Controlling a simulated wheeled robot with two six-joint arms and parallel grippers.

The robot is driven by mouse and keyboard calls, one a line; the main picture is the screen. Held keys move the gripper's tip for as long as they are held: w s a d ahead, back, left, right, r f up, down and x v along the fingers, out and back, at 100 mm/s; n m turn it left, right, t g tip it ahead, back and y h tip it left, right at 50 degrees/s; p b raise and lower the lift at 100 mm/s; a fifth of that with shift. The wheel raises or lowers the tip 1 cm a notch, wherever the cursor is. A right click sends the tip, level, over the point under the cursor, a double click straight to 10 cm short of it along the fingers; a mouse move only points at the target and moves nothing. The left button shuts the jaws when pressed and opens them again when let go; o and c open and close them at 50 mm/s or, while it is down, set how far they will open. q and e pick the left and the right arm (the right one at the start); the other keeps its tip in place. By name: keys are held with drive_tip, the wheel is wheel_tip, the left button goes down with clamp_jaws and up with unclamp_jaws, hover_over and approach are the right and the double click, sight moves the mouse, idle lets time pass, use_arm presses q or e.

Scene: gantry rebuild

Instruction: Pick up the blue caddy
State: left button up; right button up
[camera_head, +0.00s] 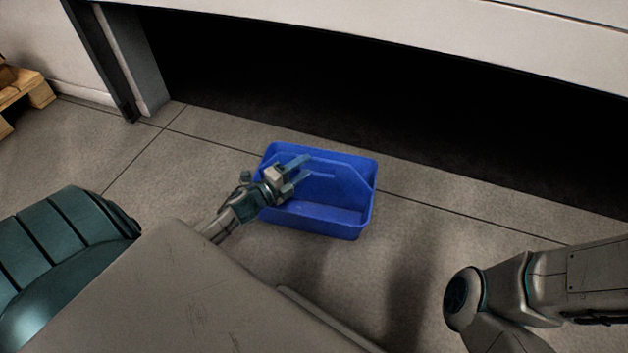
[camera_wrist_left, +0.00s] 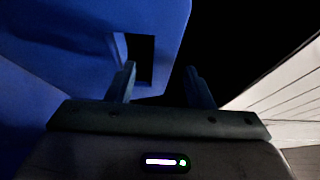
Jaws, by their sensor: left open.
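The blue caddy (camera_head: 325,218) sits upright on the floor in the head view, an open box with a raised divider across its middle. My left gripper (camera_head: 301,168) is over the left part of the caddy, its two fingers apart and pointing right. In the left wrist view, a blue wall of the caddy (camera_wrist_left: 75,45) with a dark slot fills the upper left. Whether a finger touches the caddy cannot be told.
A dark opening (camera_head: 330,105) under a pale panel (camera_head: 420,35) lies behind the caddy. A grey post (camera_head: 128,60) stands at the left, and a wooden pallet (camera_head: 38,93) is at the far left edge. The concrete floor (camera_head: 430,235) around the caddy is clear.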

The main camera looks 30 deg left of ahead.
sight(312, 162)
use_arm(q)
drive_tip(key=shift+x, duration=3.1)
drive_tip(key=shift+d+r, duration=0.15)
drive_tip(key=shift+d, duration=0.05)
clamp_jaws()
